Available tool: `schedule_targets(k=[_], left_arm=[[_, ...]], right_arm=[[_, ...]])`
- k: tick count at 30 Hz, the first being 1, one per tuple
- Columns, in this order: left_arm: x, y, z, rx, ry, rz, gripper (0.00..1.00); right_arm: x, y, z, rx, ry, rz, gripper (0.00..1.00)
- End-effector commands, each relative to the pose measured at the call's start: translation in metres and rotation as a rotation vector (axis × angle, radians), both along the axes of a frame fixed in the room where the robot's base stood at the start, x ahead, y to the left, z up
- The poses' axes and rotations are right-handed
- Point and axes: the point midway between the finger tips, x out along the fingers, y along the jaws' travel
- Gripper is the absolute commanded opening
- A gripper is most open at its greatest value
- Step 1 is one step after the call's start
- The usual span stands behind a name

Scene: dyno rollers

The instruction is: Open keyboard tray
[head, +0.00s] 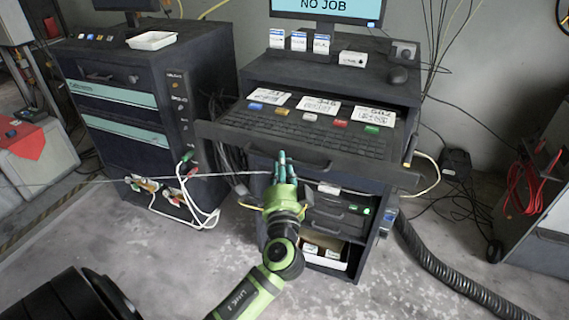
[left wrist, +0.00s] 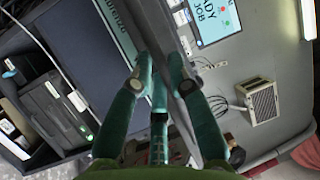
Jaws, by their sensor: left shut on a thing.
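The keyboard tray (head: 350,166) is a dark drawer-like shelf in the middle cabinet, standing out beyond the cabinet front. A black keyboard (head: 310,128) lies on it. A dark handle (head: 308,161) runs along the tray's front panel. My green left gripper (head: 281,163) is at the front panel, at the left part of the handle. In the left wrist view, my teal fingers (left wrist: 161,72) are shut on a dark bar, which seems to be the handle; the exact contact is partly hidden. My right gripper is not in view.
Cards and coloured tabs (head: 318,106) lie behind the keyboard. A monitor (head: 328,10) and mouse (head: 398,76) stand above. A second dark cabinet (head: 120,120) with cables stands left. A black hose (head: 440,270) lies on the floor at right. Smaller drawers (head: 340,215) sit below the tray.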

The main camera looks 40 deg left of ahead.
Motion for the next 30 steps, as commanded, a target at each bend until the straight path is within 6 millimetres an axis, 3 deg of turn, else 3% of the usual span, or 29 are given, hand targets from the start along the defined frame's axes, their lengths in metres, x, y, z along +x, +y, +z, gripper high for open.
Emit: schedule_targets(k=[14,15,16,30], left_arm=[[-0.003,0.000,0.000,0.002,0.000,0.001,0.00],[-0.003,0.000,0.000,0.002,0.000,0.001,0.35],[-0.002,0.000,0.000,0.002,0.000,0.001,0.44],[-0.011,-0.008,-0.004,-0.002,0.002,-0.001,0.44]], right_arm=[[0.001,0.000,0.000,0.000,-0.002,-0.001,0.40],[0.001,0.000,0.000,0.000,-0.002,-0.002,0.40],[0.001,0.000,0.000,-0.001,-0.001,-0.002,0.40],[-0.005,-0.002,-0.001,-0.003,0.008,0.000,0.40]])
